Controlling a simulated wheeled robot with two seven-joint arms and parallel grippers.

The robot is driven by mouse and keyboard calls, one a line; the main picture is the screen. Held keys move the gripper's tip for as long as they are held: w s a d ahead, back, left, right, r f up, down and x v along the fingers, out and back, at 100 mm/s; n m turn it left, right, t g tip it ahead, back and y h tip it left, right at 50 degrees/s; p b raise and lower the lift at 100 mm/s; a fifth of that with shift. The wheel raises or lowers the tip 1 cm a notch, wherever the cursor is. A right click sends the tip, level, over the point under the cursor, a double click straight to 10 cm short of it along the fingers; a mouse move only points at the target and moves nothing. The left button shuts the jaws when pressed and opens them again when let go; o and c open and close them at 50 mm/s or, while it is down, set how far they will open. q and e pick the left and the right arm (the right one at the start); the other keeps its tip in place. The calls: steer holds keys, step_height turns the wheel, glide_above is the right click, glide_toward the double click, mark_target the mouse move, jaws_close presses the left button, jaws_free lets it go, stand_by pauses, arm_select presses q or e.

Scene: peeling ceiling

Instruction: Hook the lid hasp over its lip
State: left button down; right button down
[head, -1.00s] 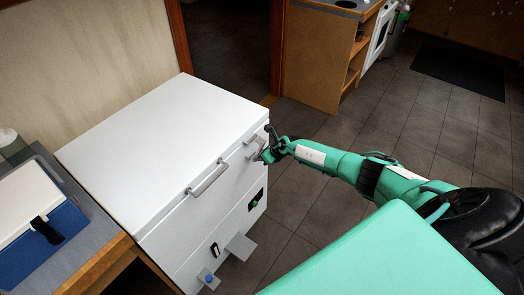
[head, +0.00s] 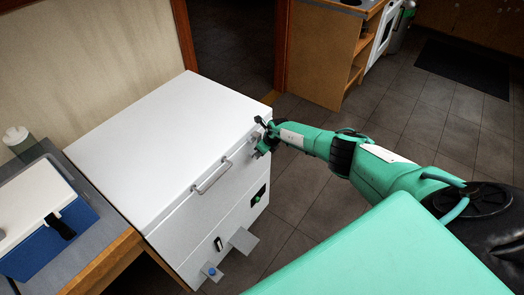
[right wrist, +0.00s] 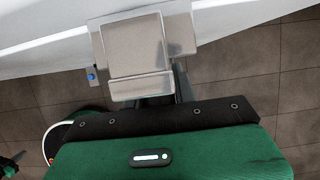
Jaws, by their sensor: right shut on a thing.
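The white chest (head: 165,150) stands at the left with its lid down. My right gripper (head: 262,139) is at the chest's front, by the far end of the lid edge. In the right wrist view, the grey metal hasp plate (right wrist: 135,50) hangs in front of the white chest wall, with a flange along its lower end. The gripper is shut on the hasp; its fingertips are mostly hidden behind the plate. Another grey metal piece (right wrist: 183,28) shows just right of the plate. I cannot tell whether the hasp touches the lip. My left gripper is not in view.
A bar handle (head: 212,177) sticks out from the chest front. Lower down are a grey flap (head: 243,240) and a bracket with a blue button (head: 212,270). A blue-and-white cooler (head: 45,225) sits on the left table.

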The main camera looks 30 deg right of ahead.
steer(key=c, duration=1.2)
jaws_free()
steer(key=shift+o, duration=0.2)
steer(key=shift+s+d+r, duration=0.1)
steer(key=shift+r, duration=0.3)
steer(key=p+v, duration=0.1)
steer(key=v, duration=1.2)
steer(key=shift+p, duration=0.3)
steer(key=shift+s, duration=0.1)
